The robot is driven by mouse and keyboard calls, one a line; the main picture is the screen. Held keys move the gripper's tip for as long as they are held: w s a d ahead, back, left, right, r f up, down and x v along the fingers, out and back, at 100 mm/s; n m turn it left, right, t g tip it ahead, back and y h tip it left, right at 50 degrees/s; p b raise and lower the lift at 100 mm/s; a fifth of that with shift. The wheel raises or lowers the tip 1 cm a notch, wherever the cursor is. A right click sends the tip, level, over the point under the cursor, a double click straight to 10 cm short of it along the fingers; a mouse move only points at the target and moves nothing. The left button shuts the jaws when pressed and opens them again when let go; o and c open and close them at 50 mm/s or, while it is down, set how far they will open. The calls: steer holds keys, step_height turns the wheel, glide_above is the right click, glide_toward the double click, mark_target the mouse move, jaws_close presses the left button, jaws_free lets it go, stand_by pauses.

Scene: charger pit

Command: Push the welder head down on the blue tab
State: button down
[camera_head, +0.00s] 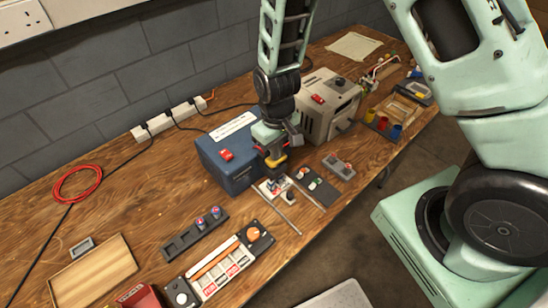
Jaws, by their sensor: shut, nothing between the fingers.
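The blue welder box (228,160) with a red switch stands on the wooden bench, just left of my gripper. My gripper (272,152) is shut and points down at the box's right front side. A dark head piece with a yellow part (275,162) shows right under my fingers; whether they touch it I cannot tell. Below it sits a small light fixture (272,187) with small parts on it. The blue tab is too small to make out surely and may be partly hidden by the head.
A beige machine (328,105) stands close behind my gripper on the right. A grey block (338,167) and a dark strip (317,187) lie right of the fixture. A battery tray (195,235) and a cell holder (217,264) lie front left. A thin rod (284,219) lies before the fixture.

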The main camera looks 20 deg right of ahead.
steer(key=shift+r+p, duration=2.6)
steer(key=shift+r, duration=0.45)
steer(key=s+a+r+n+y+b, duration=0.1)
steer(key=s+a+r+n+b, duration=0.1)
steer(key=s+a+r, duration=0.6)
steer(key=s+d+r+n+b, duration=0.1)
steer(key=s+r+n+b, duration=0.1)
steer(key=s+r, duration=0.6)
steer(key=s, duration=0.4)
steer(key=shift+d, duration=0.35)
